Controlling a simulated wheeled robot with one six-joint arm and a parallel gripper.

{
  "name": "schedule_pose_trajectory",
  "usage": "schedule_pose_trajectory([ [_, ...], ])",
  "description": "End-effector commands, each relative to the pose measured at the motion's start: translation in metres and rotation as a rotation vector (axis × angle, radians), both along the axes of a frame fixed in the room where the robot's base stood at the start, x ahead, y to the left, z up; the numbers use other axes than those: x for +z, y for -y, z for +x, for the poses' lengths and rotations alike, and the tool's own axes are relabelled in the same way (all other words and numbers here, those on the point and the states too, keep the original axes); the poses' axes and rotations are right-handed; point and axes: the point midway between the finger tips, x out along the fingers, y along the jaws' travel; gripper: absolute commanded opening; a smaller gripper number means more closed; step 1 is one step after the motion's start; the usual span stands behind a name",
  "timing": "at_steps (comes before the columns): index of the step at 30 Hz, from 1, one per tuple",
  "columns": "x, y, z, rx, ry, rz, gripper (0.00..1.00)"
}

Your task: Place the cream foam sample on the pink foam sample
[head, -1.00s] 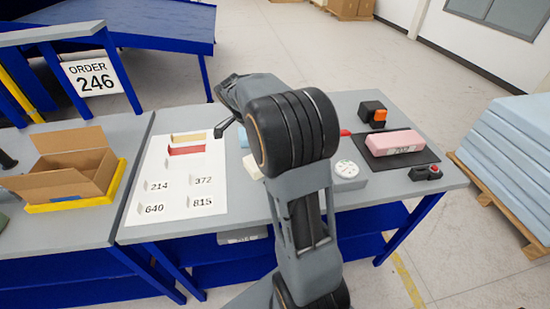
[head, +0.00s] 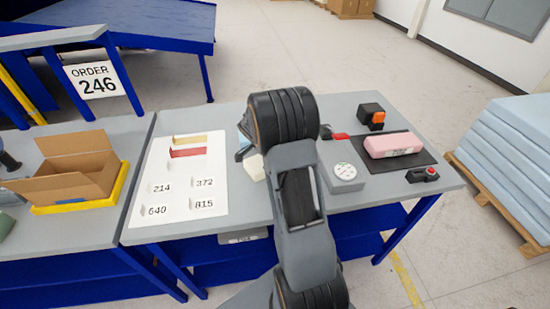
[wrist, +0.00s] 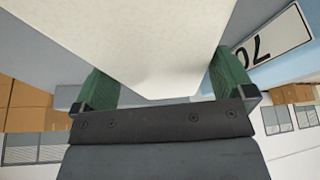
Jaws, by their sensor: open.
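The cream foam sample (head: 254,168) lies on the table just left of my arm, partly hidden by it in the head view. In the wrist view the cream foam sample (wrist: 150,40) is very close and fills the top middle. My gripper (wrist: 165,85) is open, with its green fingers on either side of the cream sample's near end. I cannot tell whether they touch it. In the head view my arm hides most of the gripper. The pink foam sample (head: 393,145) lies on a black mat (head: 425,157) at the table's right, with nothing on it.
A grey device with a round dial (head: 345,172) stands between my arm and the black mat. A white numbered sheet (head: 180,185) lies left. A light blue piece (wrist: 275,20) shows beside the cream sample.

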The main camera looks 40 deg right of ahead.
Motion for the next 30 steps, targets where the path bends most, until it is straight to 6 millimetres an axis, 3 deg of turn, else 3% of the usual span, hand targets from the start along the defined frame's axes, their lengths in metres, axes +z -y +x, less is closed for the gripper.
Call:
schedule_pose_trajectory([
  [11,-0.0079,0.0031,-0.0005,0.0,0.0,0.0,0.99],
  [21,-0.0076,0.0031,-0.0004,0.0,0.0,0.0,0.67],
  [30,-0.0042,0.0032,-0.0002,-0.001,0.001,-0.001,0.67],
])
